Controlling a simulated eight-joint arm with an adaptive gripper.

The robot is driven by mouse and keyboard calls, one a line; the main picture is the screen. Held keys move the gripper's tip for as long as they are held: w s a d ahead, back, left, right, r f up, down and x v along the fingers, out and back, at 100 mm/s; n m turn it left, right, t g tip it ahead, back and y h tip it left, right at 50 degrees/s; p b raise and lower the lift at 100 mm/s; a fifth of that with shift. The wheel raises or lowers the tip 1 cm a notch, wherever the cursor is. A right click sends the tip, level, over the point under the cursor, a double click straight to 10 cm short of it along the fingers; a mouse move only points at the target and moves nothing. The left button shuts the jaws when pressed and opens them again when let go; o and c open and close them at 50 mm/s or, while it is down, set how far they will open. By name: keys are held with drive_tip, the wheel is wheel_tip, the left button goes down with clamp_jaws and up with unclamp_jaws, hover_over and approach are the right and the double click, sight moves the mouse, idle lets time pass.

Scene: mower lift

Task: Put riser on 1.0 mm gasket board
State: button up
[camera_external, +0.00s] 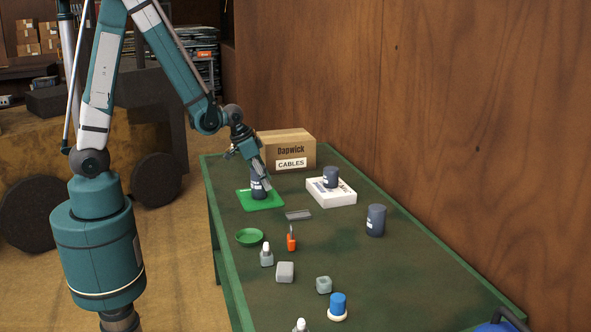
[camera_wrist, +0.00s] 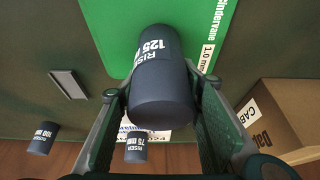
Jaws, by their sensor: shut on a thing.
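The gasket board (camera_external: 273,204) is a flat green sheet at the far left of the table. In the wrist view its "1.0 mm" print shows on the green board (camera_wrist: 205,15). A dark blue-grey riser marked "125 mm" (camera_wrist: 163,95) is between the fingers of my gripper (camera_wrist: 160,88), which is shut on its sides. In the external view the held riser (camera_external: 258,190) stands upright over the board, partly hidden by my gripper (camera_external: 259,178). I cannot tell whether its base touches the board.
A 75 mm riser (camera_external: 330,177) stands on a white box (camera_external: 340,196), right of the board. A 100 mm riser (camera_external: 376,220) stands nearer. A cardboard box (camera_external: 290,148) is behind. A grey tray (camera_external: 299,215), green dish (camera_external: 249,237) and orange item (camera_external: 291,241) lie in front.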

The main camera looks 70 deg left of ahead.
sight(252, 169)
drive_tip(key=shift+f, duration=0.2)
drive_tip(key=o, duration=1.1)
drive_tip(key=shift+r, duration=0.25)
drive_tip(key=shift+p+v, duration=1.2)
drive_tip(key=shift+v, duration=4.75)
